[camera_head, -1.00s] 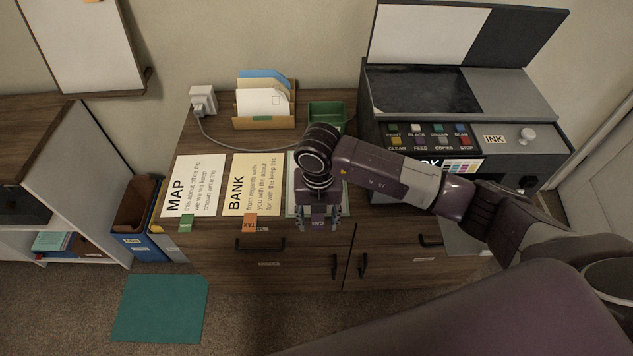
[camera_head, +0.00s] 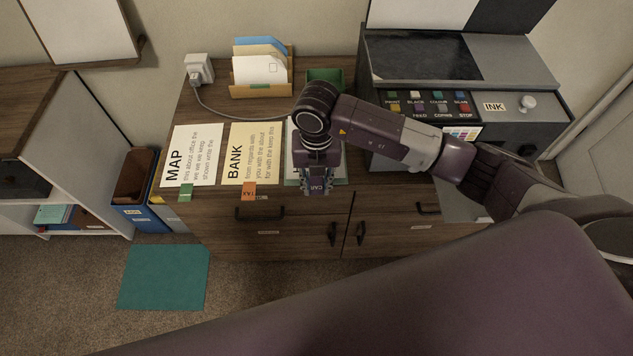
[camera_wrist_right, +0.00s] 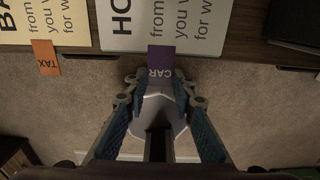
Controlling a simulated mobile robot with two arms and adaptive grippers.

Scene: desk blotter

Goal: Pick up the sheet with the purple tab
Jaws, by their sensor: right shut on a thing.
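The sheet with the purple tab (camera_wrist_right: 135,12) lies at the edge of the cabinet top, with large letters "HO" showing in the right wrist view. Its purple tab (camera_wrist_right: 160,60), lettered "CAR", hangs over the front edge. My right gripper (camera_head: 317,190) is shut on the tab; its fingertips (camera_wrist_right: 160,77) meet at the tab's lower end in the wrist view. My left gripper is not in view.
To the left lie the BANK sheet (camera_head: 252,150) with an orange tab (camera_head: 249,190) and the MAP sheet (camera_head: 190,152) with a green tab (camera_head: 185,192). Behind stand a letter holder (camera_head: 261,90) and a green tray (camera_head: 326,76). A copier (camera_head: 480,105) stands right.

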